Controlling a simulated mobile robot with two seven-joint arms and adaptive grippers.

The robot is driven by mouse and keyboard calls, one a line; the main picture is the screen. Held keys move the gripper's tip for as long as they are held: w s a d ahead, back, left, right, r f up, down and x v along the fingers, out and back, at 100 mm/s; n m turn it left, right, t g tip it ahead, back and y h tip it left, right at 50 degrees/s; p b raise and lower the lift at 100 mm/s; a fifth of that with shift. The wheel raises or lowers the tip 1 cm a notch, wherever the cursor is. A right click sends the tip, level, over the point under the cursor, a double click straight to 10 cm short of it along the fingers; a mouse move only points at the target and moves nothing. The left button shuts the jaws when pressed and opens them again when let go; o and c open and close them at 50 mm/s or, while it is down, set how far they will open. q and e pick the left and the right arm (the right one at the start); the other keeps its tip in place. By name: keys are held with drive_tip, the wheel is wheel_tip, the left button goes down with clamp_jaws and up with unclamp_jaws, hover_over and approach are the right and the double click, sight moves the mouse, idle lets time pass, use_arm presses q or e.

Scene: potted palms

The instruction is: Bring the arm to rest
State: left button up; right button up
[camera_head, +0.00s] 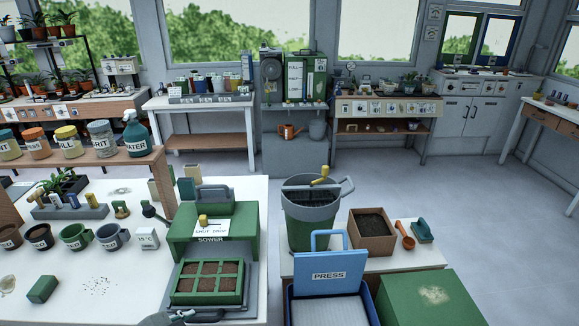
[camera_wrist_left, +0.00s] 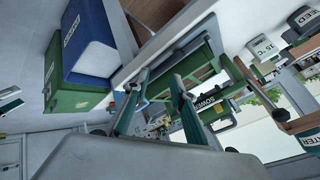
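My left gripper (camera_wrist_left: 158,78) is open in the left wrist view, with its two teal-edged fingers apart and nothing between them. Beyond the fingers is the green seed tray (camera_wrist_left: 197,72) at the sower (camera_wrist_left: 207,101). In the head view a small grey and teal part of my left gripper (camera_head: 168,318) shows at the bottom edge, just in front of the tray. The green sower (camera_head: 212,235) stands on the white table, with the soil-filled tray (camera_head: 207,283) on its grey base. My right gripper is in neither view.
Labelled mugs (camera_head: 75,237), a green block (camera_head: 42,289) and scattered seeds (camera_head: 97,286) lie left of the sower. Open floor (camera_head: 480,210) lies farther right.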

use_arm(q)
drive_tip(key=s+a+f+n+g+y, duration=0.1)
drive_tip(key=s+a+f+n+y, duration=0.15)
drive_tip(key=s+a, duration=0.35)
drive_tip(key=s+a+f+n+y, duration=0.1)
drive_tip(key=s+a+y, duration=0.25)
drive_tip(key=a, duration=0.55)
drive_tip(key=d+f+n+t+h, duration=0.2)
drive_tip(key=d+f+h, duration=0.5)
drive_tip(key=d+f, duration=0.7)
wheel_tip(320, 180, down, 2)
drive_tip(key=shift+f+n+t, duration=0.15)
drive_tip(key=shift+n+t, duration=0.25)
drive_tip(key=shift+n, duration=0.05)
drive_tip(key=shift+w+d, duration=0.1)
drive_tip(key=shift+w, duration=0.05)
